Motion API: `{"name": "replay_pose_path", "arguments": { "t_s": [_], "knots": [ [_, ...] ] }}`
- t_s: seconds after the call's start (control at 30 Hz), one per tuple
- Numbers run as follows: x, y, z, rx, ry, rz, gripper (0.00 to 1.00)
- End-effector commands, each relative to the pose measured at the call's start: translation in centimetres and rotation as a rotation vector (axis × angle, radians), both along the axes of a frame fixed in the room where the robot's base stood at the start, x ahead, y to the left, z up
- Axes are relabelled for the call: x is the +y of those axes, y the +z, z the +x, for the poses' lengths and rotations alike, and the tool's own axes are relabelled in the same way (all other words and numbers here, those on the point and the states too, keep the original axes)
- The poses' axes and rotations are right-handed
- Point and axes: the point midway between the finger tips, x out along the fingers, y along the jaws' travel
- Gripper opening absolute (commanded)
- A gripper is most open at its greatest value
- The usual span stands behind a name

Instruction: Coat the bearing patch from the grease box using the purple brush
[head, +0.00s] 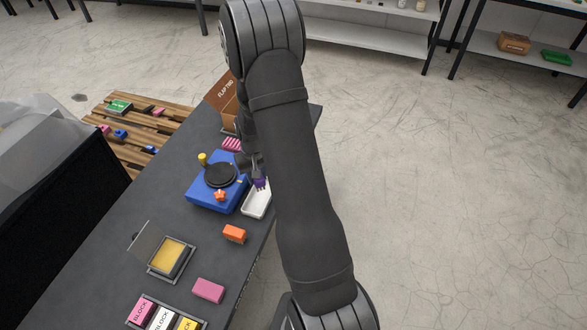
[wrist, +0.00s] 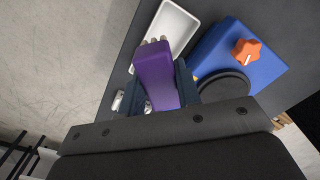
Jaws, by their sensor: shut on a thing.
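The purple brush (wrist: 155,76) is held between the two fingers of my gripper (wrist: 160,88). In the head view the brush (head: 261,184) shows as a small purple bit below my gripper (head: 256,172), at the white tray (head: 264,197). In the wrist view the brush's pale tip overlaps the tray (wrist: 183,17); I cannot tell whether they touch. The open box of yellow grease (head: 170,254) stands nearer the front, its lid tilted up. A blue unit (head: 203,196) with a black disc (head: 221,174) is left of the tray. I cannot tell which surface is the bearing patch.
The blue unit has an orange knob (head: 220,195) and a yellow knob (head: 203,159). An orange block (head: 234,233) and a pink block (head: 208,290) lie on the dark bench. A tray of labelled blocks (head: 161,318) is at the front. A cardboard box (head: 222,92) stands behind.

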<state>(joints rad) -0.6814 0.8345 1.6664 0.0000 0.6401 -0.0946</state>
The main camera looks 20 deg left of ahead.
Motion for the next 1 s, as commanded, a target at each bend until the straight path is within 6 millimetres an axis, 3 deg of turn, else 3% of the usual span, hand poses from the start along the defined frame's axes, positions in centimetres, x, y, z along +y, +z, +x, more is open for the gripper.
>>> {"name": "replay_pose_path", "arguments": {
  "t_s": [0.03,0.2,0.47,0.6,0.8,1.0],
  "knots": [
    [1.9,-0.2,-1.5,0.001,0.052,-0.001,0.12],
    [6.7,-0.6,-5.9,0.001,0.200,-0.001,0.12],
    [12.3,-1.2,-12.9,0.000,0.398,0.000,0.12],
    [15.1,-1.6,-17.5,0.001,0.517,-0.001,0.12],
    [18.1,-2.0,-24.2,0.000,0.678,0.000,0.12],
    [19.3,-2.3,-28.3,0.000,0.771,0.000,0.12]
  ]
}}
